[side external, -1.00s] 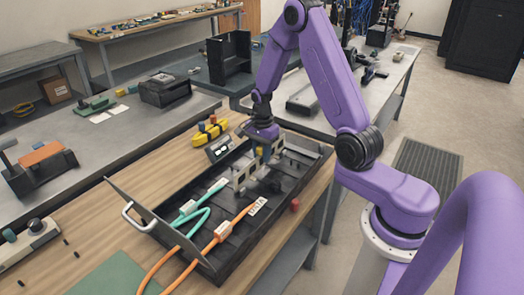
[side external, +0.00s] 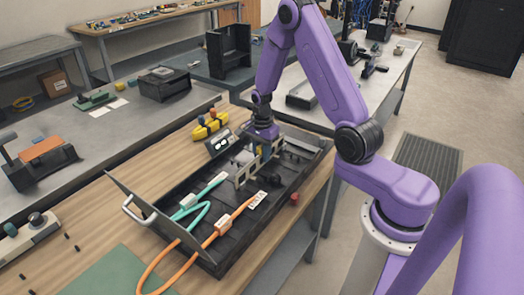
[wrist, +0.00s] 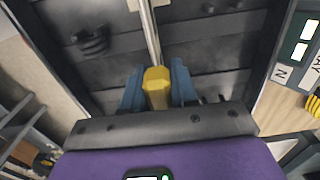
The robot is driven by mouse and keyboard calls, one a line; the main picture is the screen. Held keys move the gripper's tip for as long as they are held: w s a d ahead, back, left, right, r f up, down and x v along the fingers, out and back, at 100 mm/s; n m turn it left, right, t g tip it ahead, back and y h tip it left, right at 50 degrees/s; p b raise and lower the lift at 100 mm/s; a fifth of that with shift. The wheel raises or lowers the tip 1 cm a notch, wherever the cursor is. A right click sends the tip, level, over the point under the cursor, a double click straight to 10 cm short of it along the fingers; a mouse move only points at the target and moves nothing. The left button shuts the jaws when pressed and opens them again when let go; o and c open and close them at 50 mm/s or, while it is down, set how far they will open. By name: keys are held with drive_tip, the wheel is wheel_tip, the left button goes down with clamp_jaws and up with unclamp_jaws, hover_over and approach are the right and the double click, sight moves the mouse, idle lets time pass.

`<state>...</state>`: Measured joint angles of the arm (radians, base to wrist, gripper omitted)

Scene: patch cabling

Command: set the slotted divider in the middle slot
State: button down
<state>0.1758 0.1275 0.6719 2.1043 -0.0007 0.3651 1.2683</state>
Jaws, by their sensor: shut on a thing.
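The slotted divider (side external: 241,176) is a thin beige plate with notches, standing upright across the black tray (side external: 227,250). Its yellow grip (wrist: 157,88) sits between the blue fingers of my gripper (wrist: 158,86) in the wrist view. My gripper (side external: 261,150) is shut on that grip, over the far half of the tray. The divider's top edge shows as a pale strip running away from the fingers. Its lower edge is hidden, so I cannot tell whether it is in a slot or just above the floor.
Teal (side external: 203,194) and orange (side external: 238,213) cables lie in the tray's near half, their plugs pointing toward the divider. A small display box (side external: 219,142) and a yellow holder (side external: 211,127) stand left of the tray. A red knob (side external: 295,197) is at its right side.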

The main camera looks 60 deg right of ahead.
drive_tip(key=c, duration=0.8)
unclamp_jaws()
wheel_tip(320, 180, up, 17)
drive_tip(key=shift+r, duration=0.2)
